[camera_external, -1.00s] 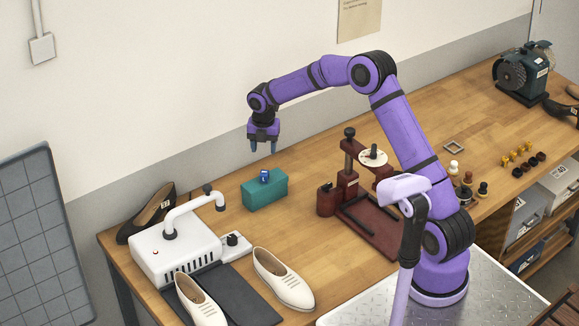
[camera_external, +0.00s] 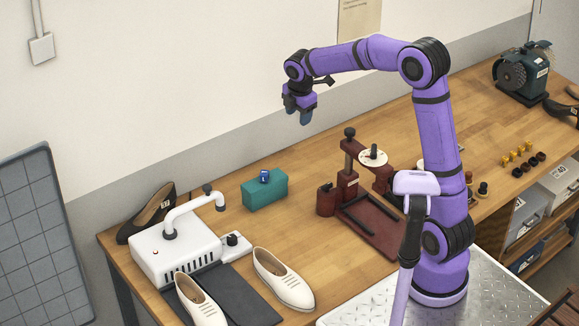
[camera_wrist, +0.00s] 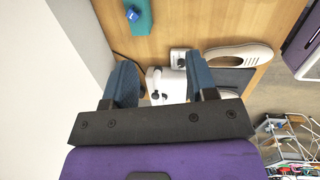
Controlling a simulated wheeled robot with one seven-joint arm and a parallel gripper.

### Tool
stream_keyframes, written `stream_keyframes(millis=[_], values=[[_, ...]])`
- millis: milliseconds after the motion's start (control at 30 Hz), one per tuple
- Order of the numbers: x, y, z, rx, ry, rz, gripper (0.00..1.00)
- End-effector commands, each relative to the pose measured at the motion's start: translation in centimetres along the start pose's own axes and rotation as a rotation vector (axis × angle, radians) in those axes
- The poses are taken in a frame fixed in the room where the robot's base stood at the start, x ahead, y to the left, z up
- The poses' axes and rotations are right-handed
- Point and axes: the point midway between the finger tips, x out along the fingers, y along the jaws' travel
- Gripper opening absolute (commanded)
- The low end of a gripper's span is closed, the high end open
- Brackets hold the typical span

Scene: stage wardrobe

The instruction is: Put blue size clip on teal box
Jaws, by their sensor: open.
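The blue size clip (camera_external: 264,176) sits on top of the teal box (camera_external: 265,194), which stands on the wooden bench. In the wrist view the clip (camera_wrist: 132,14) shows on the teal box (camera_wrist: 141,30) near the top edge. My gripper (camera_external: 304,117) is up in the air, to the right of and well above the box, apart from both. In the wrist view its two blue fingers (camera_wrist: 163,88) are spread apart with nothing held between them.
A white machine (camera_external: 178,245) with a curved arm stands left of the box, near a dark shoe (camera_external: 148,215) and white shoes (camera_external: 284,279). A dark red press (camera_external: 362,210) stands to the right.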

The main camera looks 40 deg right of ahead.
Motion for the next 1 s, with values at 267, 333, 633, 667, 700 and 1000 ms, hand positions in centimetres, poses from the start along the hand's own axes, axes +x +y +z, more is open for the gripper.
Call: stream_keyframes(millis=[267, 333, 633, 667, 700, 1000], values=[[-7.0, -8.7, 2.1, 0.425, -0.004, 0.087, 0.52], [-8.3, -11.1, 2.6, 0.534, 0.004, 0.108, 0.52], [-11.7, -21.4, 4.1, 1.007, 0.084, 0.183, 0.52], [-11.8, -22.5, 4.2, 1.053, 0.095, 0.189, 0.52], [-12.0, -23.9, 4.3, 1.116, 0.112, 0.197, 0.52], [-11.4, -32.5, 4.8, 1.525, 0.252, 0.216, 0.52]])
